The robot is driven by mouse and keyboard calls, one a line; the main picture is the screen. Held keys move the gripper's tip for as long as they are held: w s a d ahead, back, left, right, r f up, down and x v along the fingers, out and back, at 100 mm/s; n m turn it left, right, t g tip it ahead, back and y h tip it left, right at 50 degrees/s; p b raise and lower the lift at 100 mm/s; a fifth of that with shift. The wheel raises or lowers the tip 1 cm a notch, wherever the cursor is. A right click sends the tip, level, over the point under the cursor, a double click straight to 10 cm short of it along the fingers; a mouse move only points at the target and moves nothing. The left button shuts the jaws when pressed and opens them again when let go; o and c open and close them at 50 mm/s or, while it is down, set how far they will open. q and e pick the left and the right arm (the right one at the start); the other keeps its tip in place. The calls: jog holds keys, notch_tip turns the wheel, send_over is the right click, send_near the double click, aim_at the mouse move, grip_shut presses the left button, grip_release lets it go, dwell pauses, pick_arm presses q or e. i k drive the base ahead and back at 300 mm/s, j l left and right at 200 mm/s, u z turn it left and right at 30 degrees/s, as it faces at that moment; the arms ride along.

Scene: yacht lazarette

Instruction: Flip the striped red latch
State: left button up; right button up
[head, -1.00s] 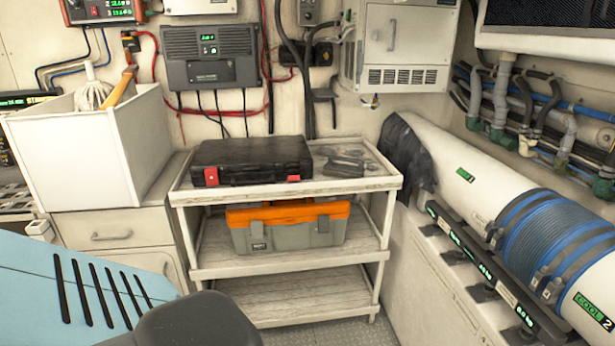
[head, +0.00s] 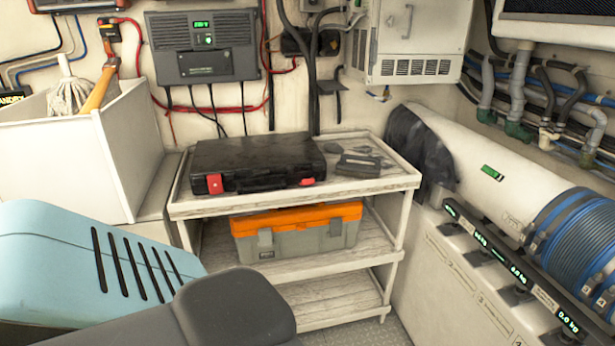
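A black case (head: 258,160) lies flat and closed on the top shelf of a pale wooden rack. Its front edge carries two red latches, a left latch (head: 214,183) and a smaller-looking right latch (head: 307,181). I cannot make out stripes on either one at this size. Neither of my grippers is in view. Only a light blue slotted part and a dark grey part of my own body show at the lower left, nearer than the rack.
The rack (head: 290,201) also holds small dark items (head: 357,165) right of the case. An orange-lidded grey toolbox (head: 297,237) sits on its middle shelf. A white bin (head: 75,160) stands left, a large white cylinder (head: 490,160) right. Cables hang behind.

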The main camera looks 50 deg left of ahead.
aim_at(310, 181)
jog(key=k+j, duration=0.1)
jog(key=j, duration=0.95)
jog(key=k+j+z, duration=0.1)
jog(key=j, duration=0.45)
jog(key=k, duration=0.05)
